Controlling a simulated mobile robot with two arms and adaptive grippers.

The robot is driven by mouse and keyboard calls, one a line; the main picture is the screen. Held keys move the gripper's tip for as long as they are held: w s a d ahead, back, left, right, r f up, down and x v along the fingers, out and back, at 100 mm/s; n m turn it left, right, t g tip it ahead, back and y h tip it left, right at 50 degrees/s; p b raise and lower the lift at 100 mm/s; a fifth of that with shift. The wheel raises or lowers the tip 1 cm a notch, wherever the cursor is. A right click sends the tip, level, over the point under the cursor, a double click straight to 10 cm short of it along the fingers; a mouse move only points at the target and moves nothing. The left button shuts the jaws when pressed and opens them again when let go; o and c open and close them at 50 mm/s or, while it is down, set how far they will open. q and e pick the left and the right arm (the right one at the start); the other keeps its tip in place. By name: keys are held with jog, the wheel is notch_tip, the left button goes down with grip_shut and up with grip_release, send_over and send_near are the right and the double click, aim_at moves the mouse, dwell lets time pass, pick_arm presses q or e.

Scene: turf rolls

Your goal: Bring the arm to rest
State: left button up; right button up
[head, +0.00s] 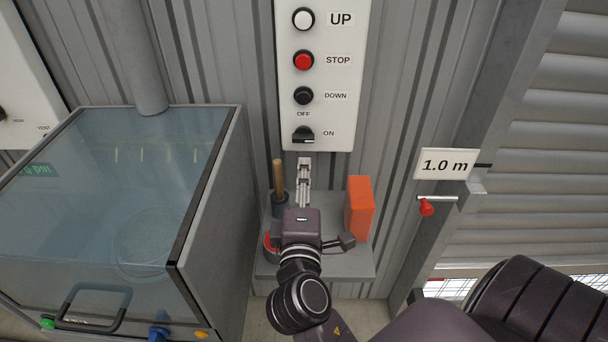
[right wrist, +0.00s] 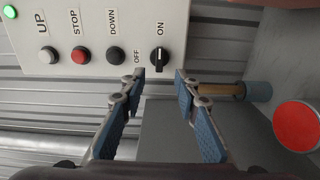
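My right gripper (head: 304,163) is raised in front of the white control panel (head: 340,70), just below its black rotary switch (head: 303,136). In the right wrist view the two blue-padded fingers (right wrist: 160,76) are apart, with nothing between them. Their tips are close to the rotary switch (right wrist: 160,57); I cannot tell whether they touch it. The switch's white mark points to the ON label. Above it are the black DOWN button (head: 303,95), red STOP button (head: 303,61) and white UP button (head: 303,19). My left gripper is not in view.
A grey shelf (head: 350,266) below the panel holds an orange block (head: 360,208), a wooden handle (head: 278,176) in a dark cup, and a partly hidden red round thing (head: 270,244). A glass-topped cabinet (head: 215,210) stands left. A 1.0 m sign (head: 446,164) and shutter (head: 560,130) are right.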

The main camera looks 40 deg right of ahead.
jog(key=s+a+f+m+g+y, duration=0.1)
jog(key=s+f+m+g+y, duration=0.25)
jog(key=f, duration=0.55)
jog(key=s+a+f+m+g+y, duration=0.1)
jog(key=s+f+m+g+y, duration=0.2)
jog(key=f, duration=0.6)
jog(key=s+a+f+m+g+y, duration=0.1)
jog(key=s+a+f+g+y, duration=0.1)
jog(key=s+a+f, duration=0.35)
jog(key=s+a+f+m+g+y, duration=0.1)
jog(key=s+a+f+g+y, duration=0.15)
jog(key=s, duration=0.55)
notch_tip(320, 180, down, 27)
jog(key=s+g, duration=0.1)
jog(key=s, duration=0.1)
jog(key=s+d+f+g, duration=0.1)
jog(key=s+d+f, duration=0.2)
jog(key=s+f, duration=1.2)
jog(key=shift+s+d+f, duration=0.15)
jog(key=shift+s+f, duration=0.25)
jog(key=shift+s, duration=0.6)
